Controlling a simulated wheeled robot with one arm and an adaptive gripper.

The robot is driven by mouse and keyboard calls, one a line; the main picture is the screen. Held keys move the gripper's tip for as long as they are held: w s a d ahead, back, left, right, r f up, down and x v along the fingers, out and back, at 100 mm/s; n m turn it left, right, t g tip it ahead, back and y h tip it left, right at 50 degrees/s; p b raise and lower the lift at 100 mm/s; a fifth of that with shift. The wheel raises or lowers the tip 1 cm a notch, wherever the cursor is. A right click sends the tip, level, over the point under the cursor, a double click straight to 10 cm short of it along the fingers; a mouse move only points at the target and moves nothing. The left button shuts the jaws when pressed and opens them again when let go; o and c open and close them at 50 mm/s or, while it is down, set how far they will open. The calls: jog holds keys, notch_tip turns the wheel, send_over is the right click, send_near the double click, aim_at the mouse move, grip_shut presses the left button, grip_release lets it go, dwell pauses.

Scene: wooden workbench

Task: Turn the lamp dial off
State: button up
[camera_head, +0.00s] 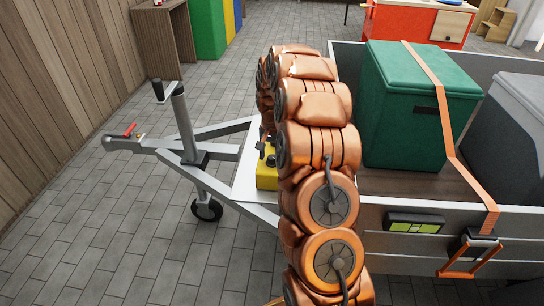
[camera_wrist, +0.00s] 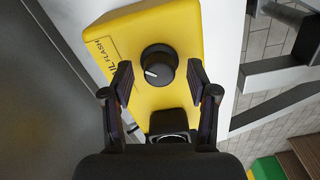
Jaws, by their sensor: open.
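The lamp is a yellow box (camera_wrist: 130,35) with printed lettering on its left side, filling the upper middle of the wrist view. Its black round dial (camera_wrist: 159,64) has a white mark pointing left and slightly down. My gripper (camera_wrist: 159,76) is open, with one fingertip on each side of the dial and visible gaps between. I cannot tell how far above the box the fingertips are. In the head view, the yellow box (camera_head: 266,176) sits on the trailer's front, partly hidden by my arm, and the dial cannot be made out.
The trailer (camera_head: 440,247) holds a green box (camera_head: 405,120) under an orange strap (camera_head: 436,85) and a grey box (camera_head: 515,125). A jockey-wheel post (camera_head: 184,122) stands left of the lamp. Tiled floor (camera_head: 100,230) is clear at the left.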

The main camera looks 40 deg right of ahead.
grip_shut()
dwell(0.5)
jog(key=shift+r+n+p, duration=0.1)
jog(key=shift+n+p, duration=0.3)
jog(key=shift+p, duration=0.1)
jog(key=shift+n+p, duration=1)
jog(key=n+p, duration=0.3)
jog(key=n, duration=0.1)
jog(key=shift+r+n, duration=0.1)
jog(key=shift+n, duration=0.2)
jog(key=n+p, duration=0.2)
jog(key=n, duration=0.2)
jog(key=shift+n+p, duration=0.8)
jog(key=shift+n, duration=1.3)
jog(key=shift+f, duration=0.2)
